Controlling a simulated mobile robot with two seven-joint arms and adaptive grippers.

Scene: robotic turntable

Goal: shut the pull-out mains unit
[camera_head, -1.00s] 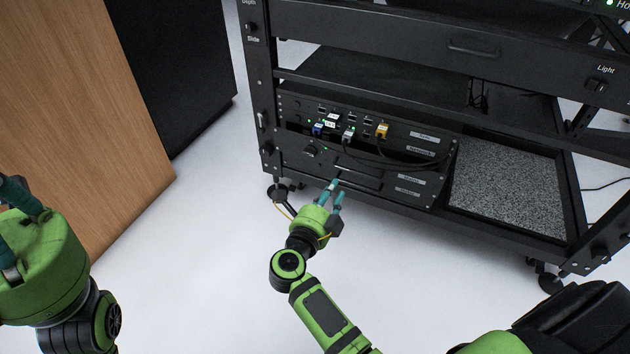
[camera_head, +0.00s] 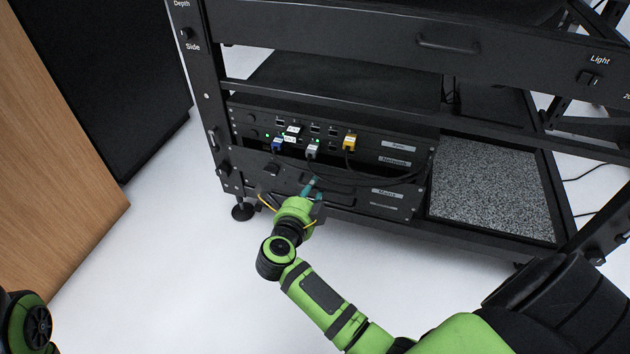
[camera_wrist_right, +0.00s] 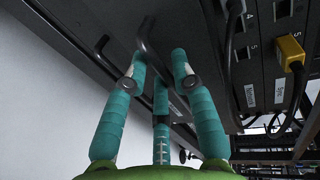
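The mains unit is a black, wide-fronted unit low in the rack, with a "Mains" label (camera_head: 385,193) at its right and a knob (camera_head: 271,170) at its left. I cannot tell how far it stands out. My right gripper (camera_head: 311,186) is in front of its middle and hides part of the front. In the right wrist view, its teal fingers (camera_wrist_right: 157,75) are spread around the near end of a black bar handle (camera_wrist_right: 147,36). Contact is unclear. Only a green and black part of my left arm shows at the lower left; its fingers are out of frame.
Above the unit is a network unit with blue, grey and yellow plugs (camera_head: 349,143) and hanging cables. A grey speckled panel (camera_head: 490,190) lies to the right. A wooden cabinet (camera_head: 50,170) stands at the left. The white floor in front is clear.

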